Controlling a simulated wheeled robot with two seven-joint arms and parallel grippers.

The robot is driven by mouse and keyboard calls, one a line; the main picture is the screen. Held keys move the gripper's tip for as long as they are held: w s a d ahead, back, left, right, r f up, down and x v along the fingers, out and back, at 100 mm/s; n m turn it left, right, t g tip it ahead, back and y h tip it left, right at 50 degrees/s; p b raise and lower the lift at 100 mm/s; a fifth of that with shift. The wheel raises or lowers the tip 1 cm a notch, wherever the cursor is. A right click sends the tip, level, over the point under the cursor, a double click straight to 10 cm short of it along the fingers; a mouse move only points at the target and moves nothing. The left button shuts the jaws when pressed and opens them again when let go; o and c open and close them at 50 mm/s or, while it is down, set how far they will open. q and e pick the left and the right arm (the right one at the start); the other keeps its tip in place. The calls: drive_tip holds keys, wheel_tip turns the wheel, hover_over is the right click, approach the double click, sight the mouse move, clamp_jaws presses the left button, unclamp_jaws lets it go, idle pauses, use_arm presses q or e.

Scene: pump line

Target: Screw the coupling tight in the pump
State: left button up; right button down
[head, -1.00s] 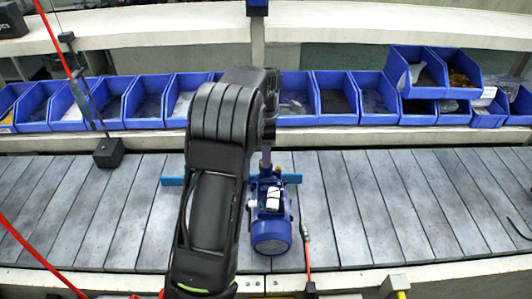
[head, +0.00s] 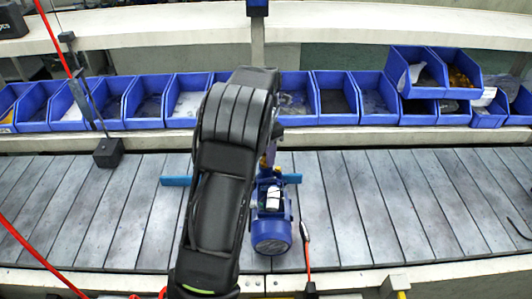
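The blue pump (head: 271,215) lies on the grey slatted conveyor, its round motor end toward me and a white label on top. A blue bar (head: 174,181) sticks out to both sides behind it. My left arm comes in from the bottom and covers the area left of the pump. My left gripper (head: 273,145) is at the pump's far end, mostly hidden behind my own forearm; its fingers cannot be made out. A small brass-coloured piece (head: 265,163) shows there, perhaps part of the coupling, but I cannot tell. My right gripper is not in view.
A row of blue bins (head: 335,104) stands on a shelf behind the conveyor, with more stacked at right. A red-and-grey hose tool (head: 306,245) hangs right of the pump. A black block (head: 108,152) sits at the left.

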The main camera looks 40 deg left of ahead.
use_arm(q)
drive_tip(key=shift+n, duration=0.6)
clamp_jaws()
idle(0.5)
drive_tip(key=m, duration=0.3)
drive_tip(key=shift+m, duration=0.3)
drive_tip(key=shift+m, duration=1.7)
